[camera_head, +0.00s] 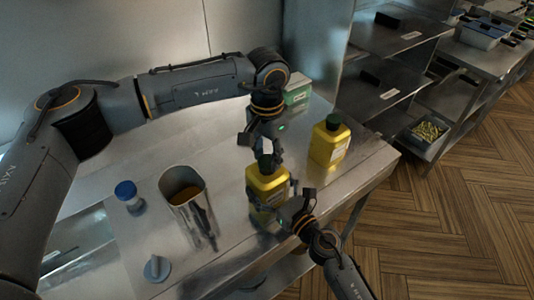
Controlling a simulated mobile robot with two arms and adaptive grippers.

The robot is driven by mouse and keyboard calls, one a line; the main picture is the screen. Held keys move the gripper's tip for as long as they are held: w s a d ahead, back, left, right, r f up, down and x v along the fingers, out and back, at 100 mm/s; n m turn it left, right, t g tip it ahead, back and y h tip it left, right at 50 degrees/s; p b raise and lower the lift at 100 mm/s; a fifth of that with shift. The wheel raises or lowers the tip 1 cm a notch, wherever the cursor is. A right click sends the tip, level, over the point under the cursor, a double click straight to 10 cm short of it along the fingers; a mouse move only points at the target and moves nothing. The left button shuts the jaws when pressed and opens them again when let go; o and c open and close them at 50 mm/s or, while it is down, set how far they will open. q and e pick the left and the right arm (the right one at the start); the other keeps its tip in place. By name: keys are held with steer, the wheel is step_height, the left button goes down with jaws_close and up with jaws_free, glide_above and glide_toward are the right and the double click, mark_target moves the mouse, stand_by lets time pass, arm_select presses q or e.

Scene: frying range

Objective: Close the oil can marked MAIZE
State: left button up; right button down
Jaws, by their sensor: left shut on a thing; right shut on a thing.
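A yellow oil can (266,184) stands upright near the front edge of the steel table; its marking is too small to read. My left gripper (265,152) is above it, pointing down and shut on the dark cap at the can's top. The gripper mostly hides the cap, so I cannot tell how it sits on the neck. My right gripper (285,199) comes from the lower right and is shut on the can's body. A second yellow can (327,145) with a dark green cap (333,122) on it stands to the right, apart from both grippers; its marking is also unreadable.
On the steel table (235,250), a tall metal container (197,212) with brownish contents stands left of the held can. Farther left are a blue-capped bottle (127,194) and a grey-blue knobbed item (157,268). A green-white box (297,92) is behind. Steel shelves (405,45) stand at right.

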arm_select(q)
steer(key=shift+m, duration=0.9)
steer(key=o, duration=0.7)
steer(key=shift+r, duration=2.25)
steer(key=shift+c, duration=0.4)
